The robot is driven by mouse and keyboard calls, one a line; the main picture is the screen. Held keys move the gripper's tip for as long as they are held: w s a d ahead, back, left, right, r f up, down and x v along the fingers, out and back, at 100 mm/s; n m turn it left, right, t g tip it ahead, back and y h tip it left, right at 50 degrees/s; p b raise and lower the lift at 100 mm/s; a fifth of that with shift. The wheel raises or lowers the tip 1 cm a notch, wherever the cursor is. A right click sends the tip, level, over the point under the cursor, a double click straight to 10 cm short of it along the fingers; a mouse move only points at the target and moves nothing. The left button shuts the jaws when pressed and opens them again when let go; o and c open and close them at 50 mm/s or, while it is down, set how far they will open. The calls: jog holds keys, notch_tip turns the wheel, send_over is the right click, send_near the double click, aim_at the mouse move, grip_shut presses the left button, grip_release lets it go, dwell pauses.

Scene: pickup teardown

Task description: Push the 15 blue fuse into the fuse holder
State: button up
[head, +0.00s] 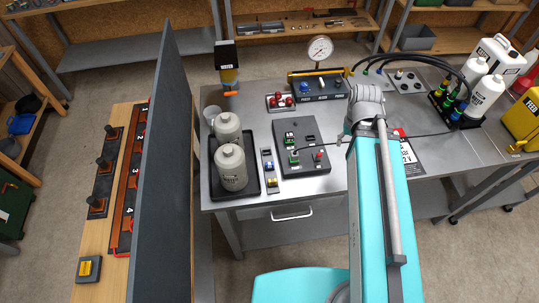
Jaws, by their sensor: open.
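A small grey strip (273,188) lies on the grey table, right of the black tray, with small pale, blue and yellow pieces on it. A small blue piece (268,164) on it may be the blue fuse; its number is too small to read. Right of the strip is a dark panel (305,165) with small green-edged parts and a red one. The fuse holder may be on this panel, but I cannot tell which part it is. My teal arm reaches over the table right of the panel. Its grey wrist shows, but I cannot make out the gripper's fingers.
Two grey bottles (231,168) stand in a black tray (252,188) left of the strip. A gauge (320,48) and knob box (322,88) stand behind the panel. A tall dark partition (163,170) is at left. White bottles (487,97) and hoses crowd the right.

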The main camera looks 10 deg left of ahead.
notch_tip(320, 180, down, 2)
jog(key=shift+f+b, duration=0.1)
jog(key=shift+b, duration=0.7)
